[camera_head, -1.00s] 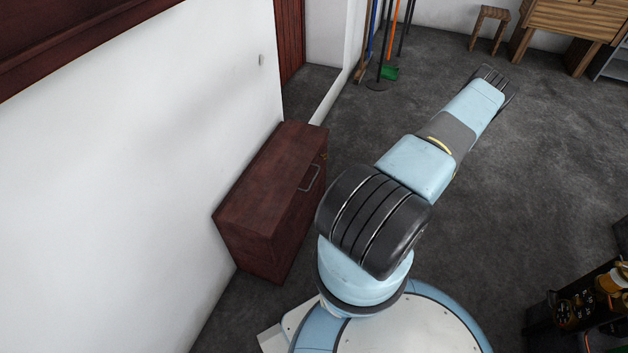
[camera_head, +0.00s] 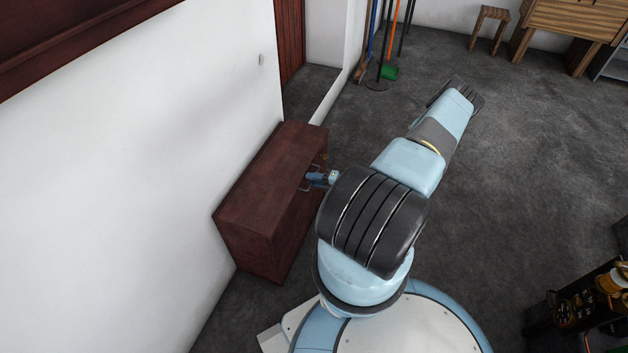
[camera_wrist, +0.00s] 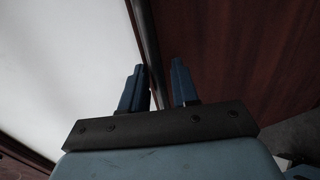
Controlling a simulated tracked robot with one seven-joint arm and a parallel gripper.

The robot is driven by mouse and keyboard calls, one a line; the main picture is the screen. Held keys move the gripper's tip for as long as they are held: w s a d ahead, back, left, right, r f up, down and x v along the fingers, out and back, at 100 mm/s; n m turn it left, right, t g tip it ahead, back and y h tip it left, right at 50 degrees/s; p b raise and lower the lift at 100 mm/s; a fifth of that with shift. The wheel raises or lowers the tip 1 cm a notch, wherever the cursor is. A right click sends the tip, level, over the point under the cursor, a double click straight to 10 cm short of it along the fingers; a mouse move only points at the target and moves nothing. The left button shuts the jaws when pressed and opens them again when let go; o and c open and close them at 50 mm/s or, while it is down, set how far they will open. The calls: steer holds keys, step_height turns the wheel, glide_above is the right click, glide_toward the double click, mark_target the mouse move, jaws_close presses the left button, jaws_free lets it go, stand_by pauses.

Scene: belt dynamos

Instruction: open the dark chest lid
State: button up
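The dark reddish-brown chest (camera_head: 262,205) stands against the white wall with its lid (camera_head: 275,165) shut. Its grey handle (camera_head: 305,189) is on the side facing my arm. My gripper (camera_head: 308,177) is at this handle, its tips at the chest and partly hidden behind my arm. In the wrist view my gripper (camera_wrist: 160,85) has its two blue fingers apart. A dark bar (camera_wrist: 148,45), seemingly the handle, runs between them, closer to the left finger, with a gap to the right one. The chest's dark red surface (camera_wrist: 235,50) fills the right side.
The white wall (camera_head: 130,190) rises directly behind the chest. Brooms with a green dustpan (camera_head: 390,72) and a stool (camera_head: 490,28) are farther back.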

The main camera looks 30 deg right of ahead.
steer(key=shift+w, duration=0.1)
steer(key=shift+c, duration=0.2)
jaws_close()
steer(key=shift+d, duration=0.1)
